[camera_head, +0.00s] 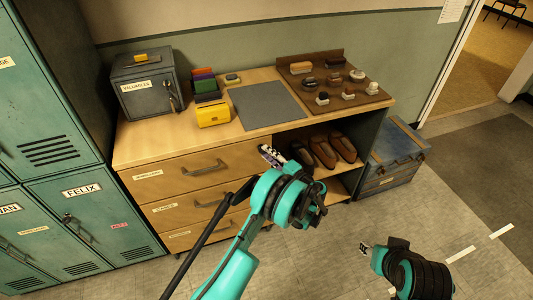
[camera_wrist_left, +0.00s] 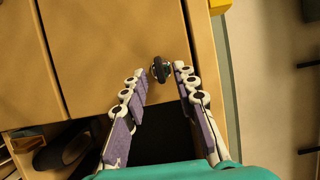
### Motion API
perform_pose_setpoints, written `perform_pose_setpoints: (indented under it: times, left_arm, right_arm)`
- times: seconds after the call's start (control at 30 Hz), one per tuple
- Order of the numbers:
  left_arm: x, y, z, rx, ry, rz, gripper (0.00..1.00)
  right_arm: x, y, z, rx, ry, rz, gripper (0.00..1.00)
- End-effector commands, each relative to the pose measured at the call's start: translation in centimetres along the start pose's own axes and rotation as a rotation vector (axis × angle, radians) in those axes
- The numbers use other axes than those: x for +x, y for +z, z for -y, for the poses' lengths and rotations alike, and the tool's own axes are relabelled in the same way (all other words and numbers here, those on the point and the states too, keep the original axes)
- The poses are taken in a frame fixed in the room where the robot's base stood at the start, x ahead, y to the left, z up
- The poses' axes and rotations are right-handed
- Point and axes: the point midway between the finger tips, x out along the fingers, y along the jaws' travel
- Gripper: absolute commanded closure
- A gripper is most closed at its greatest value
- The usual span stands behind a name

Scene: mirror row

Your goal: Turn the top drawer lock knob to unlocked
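The top drawer (camera_head: 180,178) is the upper wooden drawer front of the cabinet, with a bar handle and a small label; it looks closed. In the left wrist view a small dark round lock knob (camera_wrist_left: 159,72) sits on the drawer front (camera_wrist_left: 120,35). My left gripper (camera_wrist_left: 160,73) is open, with its fingertips on either side of the knob; contact cannot be told. In the head view my left gripper (camera_head: 268,154) is at the drawer's right end and hides the knob. The knob's turned position is unclear. My right gripper (camera_head: 368,249) is low at the right, away from the cabinet; its opening is unclear.
A grey safe (camera_head: 145,95), a yellow box (camera_head: 213,114) and a grey mat (camera_head: 268,106) stand on the cabinet top. Shoes (camera_head: 325,152) lie in the open shelf right of the drawers. Teal lockers (camera_head: 40,130) stand left; a blue chest (camera_head: 395,165) stands right.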

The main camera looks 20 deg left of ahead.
Motion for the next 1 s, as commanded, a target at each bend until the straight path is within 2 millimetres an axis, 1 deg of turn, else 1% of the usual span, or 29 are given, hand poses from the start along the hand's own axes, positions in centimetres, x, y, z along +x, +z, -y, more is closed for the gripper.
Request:
perform_pose_setpoints:
  times: [0.03,0.3,0.4,0.5,0.67,1.0]
  left_arm:
    - [-1.1,-0.1,0.0,0.000,0.000,-0.004,0.72]
    - [-7.0,-0.1,0.0,0.000,0.000,-0.005,0.72]
    - [-8.8,-0.1,0.0,0.000,0.000,-0.004,0.72]
    - [-9.9,-0.1,0.0,0.000,0.000,-0.003,0.72]
    - [-10.7,0.0,0.0,0.000,0.000,-0.002,0.72]
    - [-10.8,0.0,0.0,0.000,0.000,-0.001,0.72]
  right_arm:
    - [0.0,0.0,0.0,0.000,0.000,0.000,0.60]
    - [0.0,0.0,0.0,0.000,0.000,0.000,0.60]
    - [0.0,0.0,0.0,0.000,0.000,0.000,0.60]
    - [0.0,0.0,0.0,0.000,0.000,0.000,0.60]
    - [0.0,0.0,0.0,0.000,0.000,0.000,0.60]
    - [0.0,0.0,0.0,0.000,0.000,0.000,0.60]
